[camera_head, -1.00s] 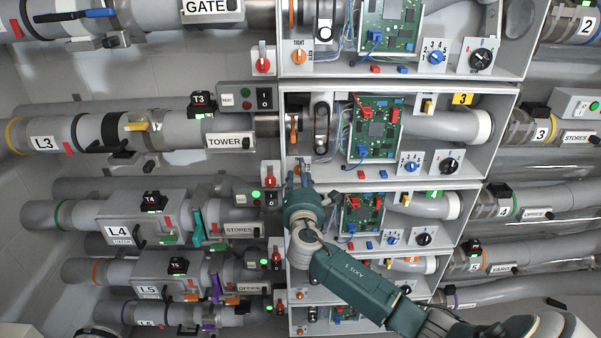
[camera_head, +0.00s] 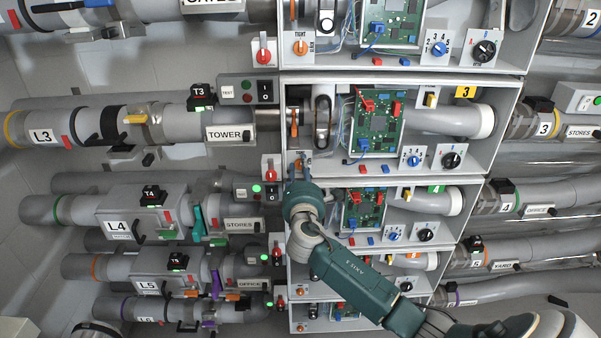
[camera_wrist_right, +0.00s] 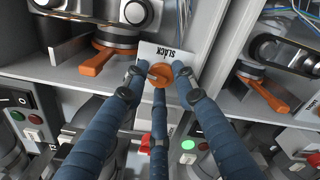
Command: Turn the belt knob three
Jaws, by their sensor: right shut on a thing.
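The belt knob three is a small orange knob on a white plate in the lower left of the bay with the yellow 3 tag. In the head view my right gripper (camera_head: 302,170) reaches up to it and covers most of it. In the right wrist view the orange knob (camera_wrist_right: 161,74) sits between the dark fingertips of my right gripper (camera_wrist_right: 161,83), which is shut on it. The plate (camera_wrist_right: 152,54) reads SLACK on its visible side; its other wording is hidden. My left gripper is not in view.
An orange lever (camera_head: 294,122) stands just above the knob, beside a belt loop (camera_head: 322,122). A red switch (camera_head: 270,173) is close to the left. A green circuit board (camera_head: 378,122) is to the right. Similar bays lie above and below.

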